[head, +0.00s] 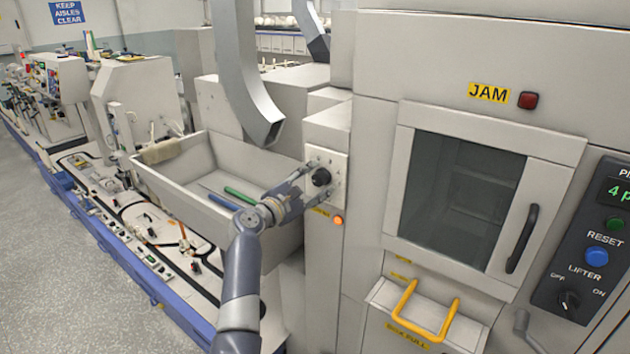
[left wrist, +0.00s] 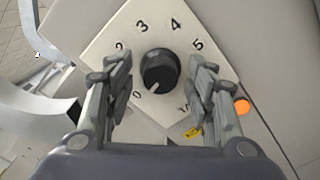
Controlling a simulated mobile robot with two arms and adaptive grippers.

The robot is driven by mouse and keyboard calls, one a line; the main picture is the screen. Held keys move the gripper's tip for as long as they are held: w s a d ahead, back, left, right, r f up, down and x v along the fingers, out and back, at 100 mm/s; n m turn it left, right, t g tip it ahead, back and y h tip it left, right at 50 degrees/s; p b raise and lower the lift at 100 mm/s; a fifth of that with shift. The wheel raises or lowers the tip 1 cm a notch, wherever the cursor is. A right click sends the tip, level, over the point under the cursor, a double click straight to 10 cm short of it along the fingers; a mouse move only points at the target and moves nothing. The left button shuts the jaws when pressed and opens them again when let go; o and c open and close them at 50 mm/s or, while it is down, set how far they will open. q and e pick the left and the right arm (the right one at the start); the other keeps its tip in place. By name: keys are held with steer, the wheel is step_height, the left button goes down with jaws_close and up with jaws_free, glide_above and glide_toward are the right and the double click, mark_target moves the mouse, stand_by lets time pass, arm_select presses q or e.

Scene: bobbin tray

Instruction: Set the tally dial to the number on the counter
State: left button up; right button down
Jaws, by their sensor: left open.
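The tally dial is a black round knob (head: 321,177) on a pale plate (head: 332,159) on the machine's side. In the left wrist view the knob (left wrist: 160,70) sits amid printed numbers, with 0, 2, 3, 4 and 5 readable. Its small white mark points down-left, toward the 0. My left gripper (head: 303,184) is open at the plate. In the left wrist view its fingers (left wrist: 160,63) stand on either side of the knob, with gaps. The finger at left hides the 1. The green counter display (head: 618,192) reads 4, cut off at the picture's edge. My right gripper is not in view.
An orange lamp (head: 338,220) glows just below the dial plate. A windowed door (head: 455,195), yellow handle (head: 405,297), blue button (head: 596,257) and lifter switch (head: 568,300) are to the right.

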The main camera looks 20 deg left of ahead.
arm_select(q)
steer(key=shift+w+d, duration=0.1)
steer(key=shift+c, duration=0.5)
steer(key=c, duration=1)
steer(key=shift+o, duration=0.2)
